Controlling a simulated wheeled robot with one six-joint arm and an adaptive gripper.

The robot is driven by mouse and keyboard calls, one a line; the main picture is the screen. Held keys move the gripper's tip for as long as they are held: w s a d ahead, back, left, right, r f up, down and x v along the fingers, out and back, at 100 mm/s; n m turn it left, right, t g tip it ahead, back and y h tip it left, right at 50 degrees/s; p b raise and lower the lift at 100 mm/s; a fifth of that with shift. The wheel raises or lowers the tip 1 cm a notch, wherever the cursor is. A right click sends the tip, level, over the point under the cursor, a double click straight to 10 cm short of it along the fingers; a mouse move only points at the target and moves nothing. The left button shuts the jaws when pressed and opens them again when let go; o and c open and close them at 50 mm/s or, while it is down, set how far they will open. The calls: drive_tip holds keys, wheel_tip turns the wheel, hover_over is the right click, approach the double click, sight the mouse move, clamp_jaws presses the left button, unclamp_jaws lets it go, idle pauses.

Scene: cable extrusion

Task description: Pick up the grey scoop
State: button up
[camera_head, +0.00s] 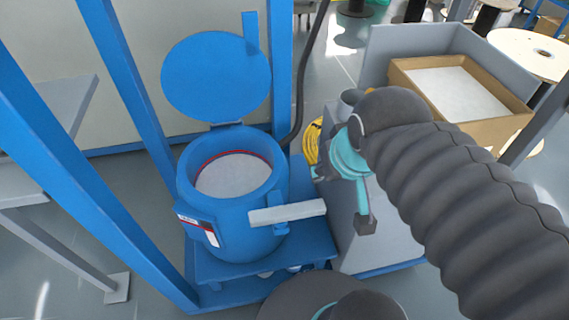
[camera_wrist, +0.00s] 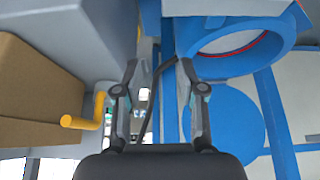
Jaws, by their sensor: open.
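I cannot make out the grey scoop for certain in either view. A small grey rounded thing (camera_head: 350,97) shows just behind my dark wrist in the head view; I cannot tell whether it is the scoop or part of my arm. My gripper (camera_wrist: 158,75) shows in the wrist view with its two fingers apart and nothing between them. In the head view my teal and black wrist hangs to the right of the blue hopper (camera_head: 190,190) and partly hides the gripper. The cardboard box (camera_head: 400,84) holds white material.
The hopper's round lid (camera_head: 216,76) stands open, and white material lies inside. A pale bar (camera_head: 288,212) sticks out at its front right. Blue posts (camera_head: 122,75) frame it. A bent yellow bar (camera_wrist: 85,122) shows left of my fingers in the wrist view.

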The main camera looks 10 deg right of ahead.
idle(0.4)
drive_tip(key=shift+o, duration=0.9)
